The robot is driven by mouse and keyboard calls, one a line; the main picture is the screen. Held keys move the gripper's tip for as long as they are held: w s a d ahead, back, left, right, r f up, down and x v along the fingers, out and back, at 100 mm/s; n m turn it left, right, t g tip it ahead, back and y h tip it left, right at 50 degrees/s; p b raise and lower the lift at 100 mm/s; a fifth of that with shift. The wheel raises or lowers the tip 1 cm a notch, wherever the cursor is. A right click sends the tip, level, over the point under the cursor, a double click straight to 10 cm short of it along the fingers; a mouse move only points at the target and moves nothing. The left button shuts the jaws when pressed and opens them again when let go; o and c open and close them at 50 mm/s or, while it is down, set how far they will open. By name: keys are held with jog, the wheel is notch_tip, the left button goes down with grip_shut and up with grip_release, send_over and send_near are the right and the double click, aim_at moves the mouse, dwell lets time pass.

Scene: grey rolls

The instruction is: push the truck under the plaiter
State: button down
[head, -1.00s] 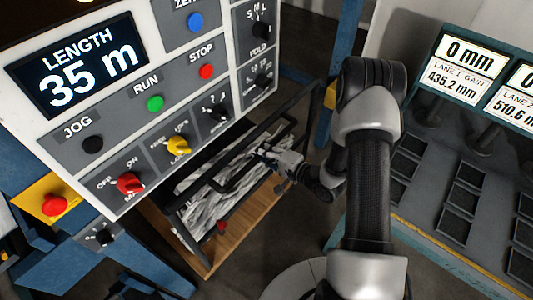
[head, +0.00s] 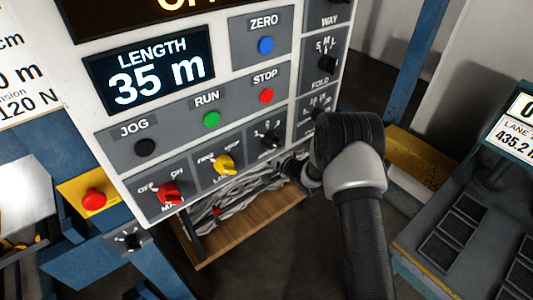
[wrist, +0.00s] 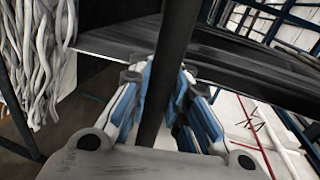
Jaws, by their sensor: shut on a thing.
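The truck shows its wooden deck (head: 240,235) below the plaiter's control panel (head: 180,137). Grey folded fabric (head: 235,203) lies on it; grey strands (wrist: 35,60) also hang at the left of the wrist view. Much of the truck is hidden behind the panel. My gripper (wrist: 160,85) is shut around a dark bar (wrist: 178,35), which looks like the truck's handle. In the head view, my gripper (head: 293,170) is small and partly covered by the panel's lower edge and my wrist.
The plaiter's blue frame (head: 95,270) and a red button (head: 94,199) on a yellow plate stand at the left. A blue post (head: 412,75) rises behind a yellow block (head: 415,155). A bench with trays (head: 455,235) is at the right. Bare dark floor lies between.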

jog(key=shift+w+a+r, duration=0.1)
jog(key=shift+w+r, duration=0.1)
jog(key=shift+r, duration=0.1)
jog(key=c, duration=1.9)
grip_release()
jog(key=o, duration=0.4)
jog(key=shift+s+f, duration=0.15)
jog(key=v, duration=1.2)
